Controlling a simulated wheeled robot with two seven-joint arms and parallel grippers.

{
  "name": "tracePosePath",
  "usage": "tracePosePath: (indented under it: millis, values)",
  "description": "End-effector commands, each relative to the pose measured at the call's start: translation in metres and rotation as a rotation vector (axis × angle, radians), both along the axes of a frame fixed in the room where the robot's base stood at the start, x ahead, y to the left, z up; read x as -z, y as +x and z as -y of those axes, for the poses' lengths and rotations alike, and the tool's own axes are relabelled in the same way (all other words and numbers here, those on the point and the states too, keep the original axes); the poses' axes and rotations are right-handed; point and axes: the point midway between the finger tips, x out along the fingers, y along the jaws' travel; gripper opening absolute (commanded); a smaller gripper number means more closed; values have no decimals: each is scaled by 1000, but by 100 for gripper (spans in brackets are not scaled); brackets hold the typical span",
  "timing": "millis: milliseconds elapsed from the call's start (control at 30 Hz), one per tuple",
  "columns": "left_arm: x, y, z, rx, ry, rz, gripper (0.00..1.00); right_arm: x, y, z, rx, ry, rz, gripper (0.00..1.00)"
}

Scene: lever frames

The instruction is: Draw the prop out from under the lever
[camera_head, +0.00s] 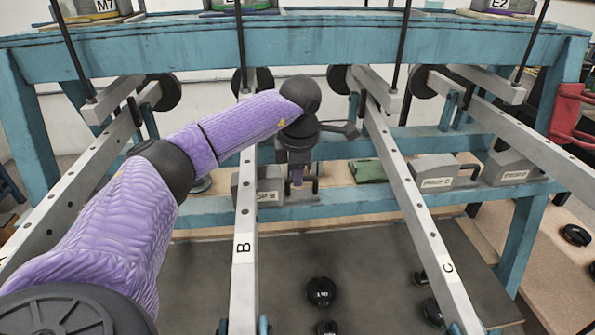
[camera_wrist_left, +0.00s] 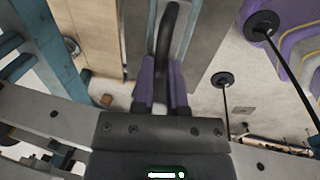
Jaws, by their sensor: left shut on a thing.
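Lever B (camera_head: 244,235) is a long grey bar running from the teal frame toward me. The grey prop B (camera_head: 270,185) stands on the teal lower rail beneath lever B, showing on both sides of the bar. My left gripper (camera_head: 298,181) points down at the prop's right end. In the left wrist view its two purple fingers (camera_wrist_left: 163,82) are shut on the dark curved handle (camera_wrist_left: 168,38) of the prop. Contact between the prop's top and the lever is hard to tell. My right gripper is not in view.
Lever C (camera_head: 405,195) runs close on the right, with prop C (camera_head: 435,174) beyond it. Several black weights, one a round 10 weight (camera_head: 320,291), lie on the dark floor mat (camera_head: 350,250).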

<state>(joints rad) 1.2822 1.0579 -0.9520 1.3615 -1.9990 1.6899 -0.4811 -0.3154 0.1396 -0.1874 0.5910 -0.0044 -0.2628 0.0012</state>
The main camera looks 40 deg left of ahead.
Motion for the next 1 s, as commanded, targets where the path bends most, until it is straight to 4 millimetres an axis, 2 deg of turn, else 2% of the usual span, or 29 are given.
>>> tracePosePath:
  millis: [500,1000]
  values:
    - [0,0,0,1,-1,0,0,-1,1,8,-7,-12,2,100]
    - [0,0,0,1,-1,0,0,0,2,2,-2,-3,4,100]
